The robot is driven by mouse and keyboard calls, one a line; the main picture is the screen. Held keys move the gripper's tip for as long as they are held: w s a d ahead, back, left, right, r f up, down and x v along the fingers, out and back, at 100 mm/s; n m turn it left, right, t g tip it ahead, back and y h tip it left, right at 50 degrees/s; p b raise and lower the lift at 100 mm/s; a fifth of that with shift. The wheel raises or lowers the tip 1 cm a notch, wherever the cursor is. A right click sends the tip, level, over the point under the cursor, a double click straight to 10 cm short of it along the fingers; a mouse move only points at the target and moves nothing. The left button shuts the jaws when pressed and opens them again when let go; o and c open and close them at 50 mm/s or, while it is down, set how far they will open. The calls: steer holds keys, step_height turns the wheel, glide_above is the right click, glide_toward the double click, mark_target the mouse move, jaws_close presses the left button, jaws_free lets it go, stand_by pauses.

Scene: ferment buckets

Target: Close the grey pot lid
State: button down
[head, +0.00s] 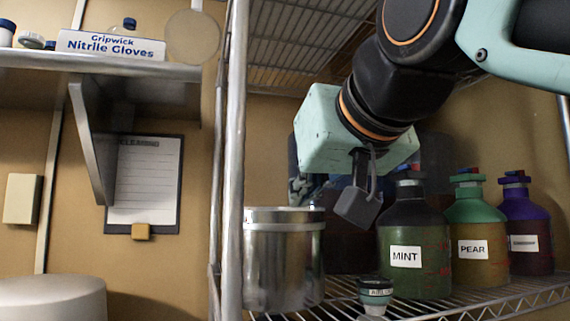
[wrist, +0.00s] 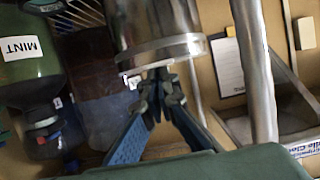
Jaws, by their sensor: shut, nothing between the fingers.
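The grey metal pot (head: 284,262) stands upright at the left end of the wire shelf, beside the shiny post. A bright band runs around its top in the head view. I cannot clearly tell the lid from the rim or see how far it is closed. In the wrist view the pot (wrist: 155,25) appears upside down, with its rim band and a small pale tab near my fingertips. My gripper (wrist: 159,76) is shut and empty, its tips close to the rim; contact cannot be told. In the head view my wrist largely hides the fingers, above and behind the pot.
Bottles labelled MINT (head: 414,240), PEAR (head: 476,232) and a purple one (head: 526,225) stand to the right. A small labelled jar (head: 375,292) is in front. The metal post (head: 234,160) is close left of the pot. A wire shelf (head: 300,45) hangs overhead.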

steer(key=v, duration=1.2)
steer(key=w+d+f+m+g+h, duration=0.15)
steer(key=d+f+g, duration=0.25)
steer(key=f, duration=2)
steer(key=d+f+m+g+h, duration=0.2)
steer(key=d+f+g+h, duration=0.15)
steer(key=f, duration=2.05)
step_height(320, 180, up, 20)
steer(key=y+p, duration=0.1)
steer(key=p, duration=2)
steer(key=shift+s+g+p, duration=0.25)
steer(key=shift+g+p, duration=0.1)
steer(key=shift+p, duration=0.05)
